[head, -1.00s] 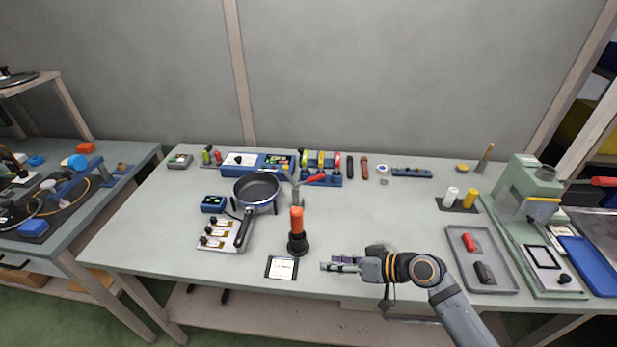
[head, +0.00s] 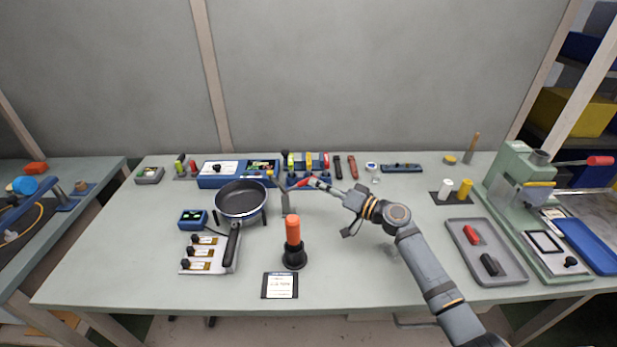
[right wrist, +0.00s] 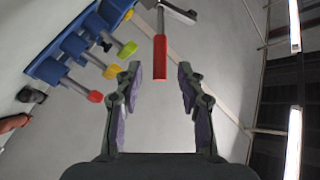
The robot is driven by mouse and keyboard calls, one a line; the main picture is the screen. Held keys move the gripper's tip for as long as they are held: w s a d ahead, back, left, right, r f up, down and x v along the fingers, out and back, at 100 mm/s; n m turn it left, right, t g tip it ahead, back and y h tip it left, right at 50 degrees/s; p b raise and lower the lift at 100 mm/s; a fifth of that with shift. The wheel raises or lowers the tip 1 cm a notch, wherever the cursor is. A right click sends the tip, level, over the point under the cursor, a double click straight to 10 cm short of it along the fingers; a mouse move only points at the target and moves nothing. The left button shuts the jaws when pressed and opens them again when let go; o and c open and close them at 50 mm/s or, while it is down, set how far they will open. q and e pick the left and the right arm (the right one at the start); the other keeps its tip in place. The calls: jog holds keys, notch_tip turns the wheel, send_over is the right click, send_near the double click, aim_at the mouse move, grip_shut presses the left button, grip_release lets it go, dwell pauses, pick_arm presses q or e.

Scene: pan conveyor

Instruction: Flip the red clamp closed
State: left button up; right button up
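The red clamp's handle (head: 303,182) sticks out to the right from a grey clamp post (head: 285,198) beside the pan. In the right wrist view the red handle (right wrist: 161,60) points down toward the gap between my fingers, with a grey metal part at its upper end. My right gripper (head: 322,187) is at the handle's right end in the head view. In the right wrist view the right gripper (right wrist: 160,82) is open, with nothing between its fingers. Contact with the handle cannot be told. My left gripper is not in view.
A frying pan (head: 241,199) stands left of the clamp. An orange-handled tool (head: 293,240) stands upright in front of it. A blue rack (head: 308,183) with coloured handles is just behind. A grey tray (head: 505,270) lies at the right; the table between is clear.

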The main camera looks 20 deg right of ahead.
jog(key=x, duration=0.4)
jog(key=shift+w+a+p, duration=0.15)
jog(key=shift+w+p, duration=0.05)
jog(key=shift+p, duration=0.15)
grip_shut()
